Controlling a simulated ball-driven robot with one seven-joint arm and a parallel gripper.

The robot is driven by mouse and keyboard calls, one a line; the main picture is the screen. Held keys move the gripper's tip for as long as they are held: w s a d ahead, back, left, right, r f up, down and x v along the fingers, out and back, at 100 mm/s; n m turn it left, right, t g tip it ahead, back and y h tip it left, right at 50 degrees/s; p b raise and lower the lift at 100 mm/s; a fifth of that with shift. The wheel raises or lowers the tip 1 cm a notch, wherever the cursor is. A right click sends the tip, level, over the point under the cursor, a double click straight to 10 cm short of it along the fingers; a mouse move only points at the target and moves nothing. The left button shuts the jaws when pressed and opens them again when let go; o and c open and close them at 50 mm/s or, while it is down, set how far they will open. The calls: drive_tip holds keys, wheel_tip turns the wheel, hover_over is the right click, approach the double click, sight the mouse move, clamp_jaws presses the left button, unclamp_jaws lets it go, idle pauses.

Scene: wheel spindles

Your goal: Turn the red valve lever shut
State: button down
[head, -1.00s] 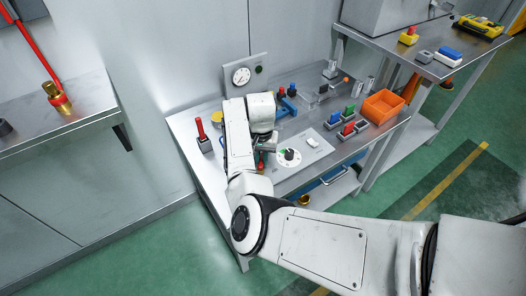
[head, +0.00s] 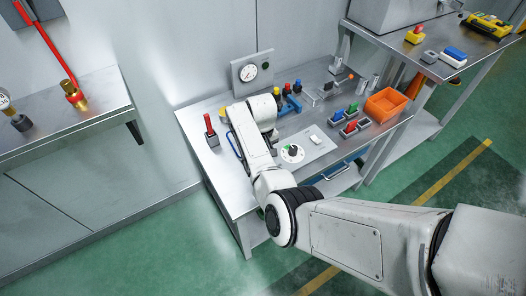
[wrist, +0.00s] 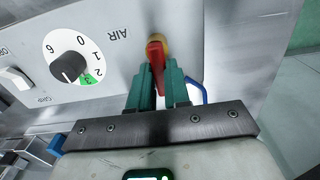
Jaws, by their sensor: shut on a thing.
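In the wrist view the red valve lever (wrist: 156,52) stands between the green fingers of my gripper (wrist: 157,82), with a brass-coloured part at its far end. My gripper is shut on the lever. The lever is beside a grey panel (wrist: 112,62) marked AIR. In the head view my own arm hides my gripper and this lever.
The panel carries a dial (wrist: 68,66) with a black knob, and a white switch (wrist: 15,78). A blue hose (wrist: 198,92) curves close to my right finger. On the bench are a black-based red handle (head: 209,131), a gauge (head: 249,73) and an orange bin (head: 386,103).

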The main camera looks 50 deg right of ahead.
idle(0.5)
drive_tip(key=c, duration=1.1)
unclamp_jaws()
wheel_tip(320, 180, up, 11)
drive_tip(key=shift+f, duration=0.1)
drive_tip(key=s+a+f+n+h, duration=0.1)
drive_tip(key=s+a+f, duration=0.15)
drive_tip(key=s, duration=0.45)
drive_tip(key=s+a+f+h, duration=0.1)
drive_tip(key=s+f, duration=0.2)
drive_tip(key=s, duration=0.5)
drive_tip(key=shift+n+t+y, duration=0.5)
drive_tip(key=shift+n+y, duration=0.4)
drive_tip(key=s+a, duration=0.3)
drive_tip(key=s, duration=0.2)
drive_tip(key=s+a, duration=0.7)
drive_tip(key=s, duration=0.2)
drive_tip(key=shift+s+a+r, duration=0.3)
drive_tip(key=shift+s+a, duration=0.05)
drive_tip(key=shift+a, duration=0.05)
